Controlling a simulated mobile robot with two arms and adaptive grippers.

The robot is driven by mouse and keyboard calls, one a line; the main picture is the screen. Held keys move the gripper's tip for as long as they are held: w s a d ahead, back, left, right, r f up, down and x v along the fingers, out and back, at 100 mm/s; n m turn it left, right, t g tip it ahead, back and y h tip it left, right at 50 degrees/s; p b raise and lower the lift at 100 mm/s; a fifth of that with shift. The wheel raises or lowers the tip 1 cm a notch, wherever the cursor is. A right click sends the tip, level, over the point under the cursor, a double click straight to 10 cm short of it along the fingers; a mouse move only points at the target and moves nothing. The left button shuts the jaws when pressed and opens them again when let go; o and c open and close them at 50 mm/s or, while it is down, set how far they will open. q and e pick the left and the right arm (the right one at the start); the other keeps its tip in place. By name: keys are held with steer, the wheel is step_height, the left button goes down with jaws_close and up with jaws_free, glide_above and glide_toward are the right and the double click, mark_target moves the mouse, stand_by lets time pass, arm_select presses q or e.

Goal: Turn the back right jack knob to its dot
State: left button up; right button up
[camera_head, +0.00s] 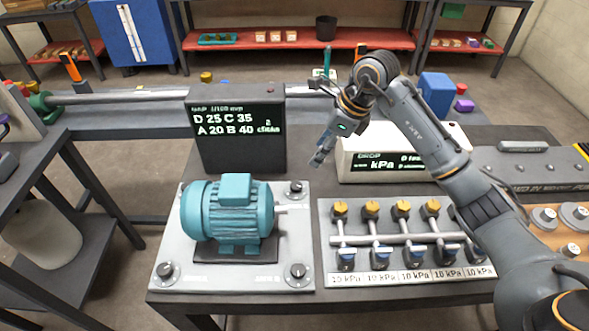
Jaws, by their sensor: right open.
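A teal motor (228,210) sits on a light grey base plate (215,284) at the front of the bench. The back right jack knob (296,187) is a small dark knob at the plate's far right corner, beside the motor shaft. Its dot is too small to make out. Front knobs show at the left (165,270) and right (297,272) corners; the back left corner is hidden by the motor. My right gripper (319,158) is open and empty, above and a little right of the back right knob, apart from it. My left gripper is not in view.
A dark display box (238,137) with letters and numbers stands behind the motor. A valve panel (400,240) with yellow and blue knobs lies right of the plate.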

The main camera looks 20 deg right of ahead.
steer(key=p, duration=0.1)
glide_toward(297, 185)
steer(key=p+x, duration=0.1)
steer(key=x, duration=0.3)
steer(key=shift+s+a, duration=0.1)
steer(key=x, duration=0.3)
steer(key=shift+f, duration=0.15)
steer(key=shift+w+a+f, duration=0.1)
steer(key=shift+w+f, duration=0.1)
steer(key=shift+f, duration=0.15)
steer(key=shift+c, duration=0.2)
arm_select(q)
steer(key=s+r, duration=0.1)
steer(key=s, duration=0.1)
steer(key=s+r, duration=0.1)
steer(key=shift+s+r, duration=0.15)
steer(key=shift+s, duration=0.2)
arm_select(e)
jaws_close()
